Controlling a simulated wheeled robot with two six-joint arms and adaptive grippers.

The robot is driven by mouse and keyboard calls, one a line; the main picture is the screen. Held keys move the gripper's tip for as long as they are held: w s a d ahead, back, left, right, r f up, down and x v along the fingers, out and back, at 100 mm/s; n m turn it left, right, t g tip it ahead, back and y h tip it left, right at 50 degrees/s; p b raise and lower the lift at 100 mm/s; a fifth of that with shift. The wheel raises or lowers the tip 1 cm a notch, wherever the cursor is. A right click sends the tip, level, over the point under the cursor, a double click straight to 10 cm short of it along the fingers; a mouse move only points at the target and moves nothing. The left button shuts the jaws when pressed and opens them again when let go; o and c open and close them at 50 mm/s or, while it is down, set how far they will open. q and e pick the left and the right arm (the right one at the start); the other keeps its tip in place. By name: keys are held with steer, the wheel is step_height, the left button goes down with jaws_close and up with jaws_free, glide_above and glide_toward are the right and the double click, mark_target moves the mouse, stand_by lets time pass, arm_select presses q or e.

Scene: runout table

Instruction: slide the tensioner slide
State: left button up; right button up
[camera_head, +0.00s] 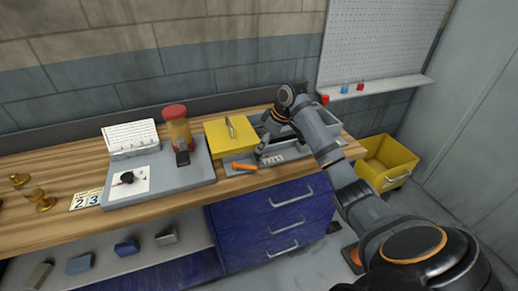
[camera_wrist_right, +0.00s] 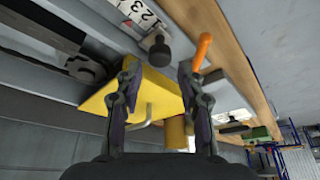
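The likely tensioner slide is a dark knob (camera_wrist_right: 159,51) beside a white plate with numbers (camera_wrist_right: 138,15) in the right wrist view. The numbered plate also shows in the head view (camera_head: 274,158), on a grey unit at the table's right end. My right gripper (camera_wrist_right: 158,70) is open, with nothing between its fingers. The knob shows just beyond its fingertips; I cannot tell whether they touch. In the head view my right gripper (camera_head: 263,142) is over the grey unit and hides part of it. My left gripper is not in view.
An orange handle (camera_head: 245,168) lies left of the plate. A yellow block (camera_head: 218,139) with a metal handle stands close to the gripper. A grey board (camera_head: 190,176) and red-lidded jar (camera_head: 177,128) are farther left. A yellow bin (camera_head: 392,158) is right of the table.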

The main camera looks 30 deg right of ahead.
mark_target(258, 156)
steer(key=x, duration=0.3)
steer(key=shift+w+f, duration=0.1)
steer(key=shift+f, duration=0.25)
steer(key=shift+a+f, duration=0.1)
steer(key=shift+f, duration=0.05)
steer(key=shift+w+f, duration=0.1)
steer(key=c, duration=0.7)
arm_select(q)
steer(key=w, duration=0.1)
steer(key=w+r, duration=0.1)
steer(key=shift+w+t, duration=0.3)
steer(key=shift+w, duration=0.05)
arm_select(e)
jaws_close()
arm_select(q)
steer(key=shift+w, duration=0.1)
